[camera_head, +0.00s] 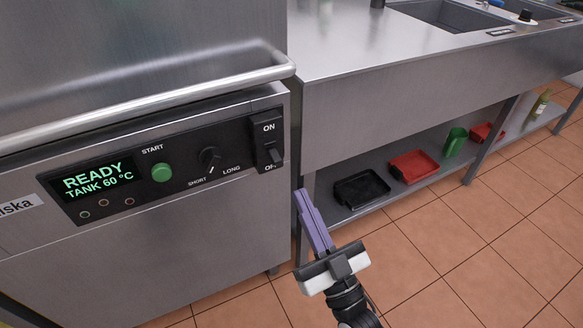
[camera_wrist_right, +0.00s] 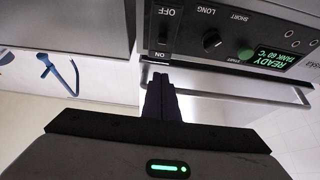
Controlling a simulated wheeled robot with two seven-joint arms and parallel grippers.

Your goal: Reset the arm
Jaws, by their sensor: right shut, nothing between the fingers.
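My right gripper (camera_head: 301,194) is in the lower middle of the head view, its purple fingers pointing up and to the left. The fingers are together with nothing between them. It is in front of the steel machine's right edge, below the black ON/OFF switch (camera_head: 268,142). In the right wrist view the shut fingers (camera_wrist_right: 160,82) point toward the switch (camera_wrist_right: 163,28), which appears upside down. I cannot tell the gap to the machine exactly. My left gripper is not in the head view.
The steel machine (camera_head: 150,250) has a display reading READY, TANK 60 °C (camera_head: 92,180), a green START button (camera_head: 162,172), a knob (camera_head: 209,157) and a handle bar (camera_head: 150,104). A steel counter (camera_head: 400,50) stands right; its low shelf holds black (camera_head: 362,190) and red trays (camera_head: 413,166). Tiled floor is clear.

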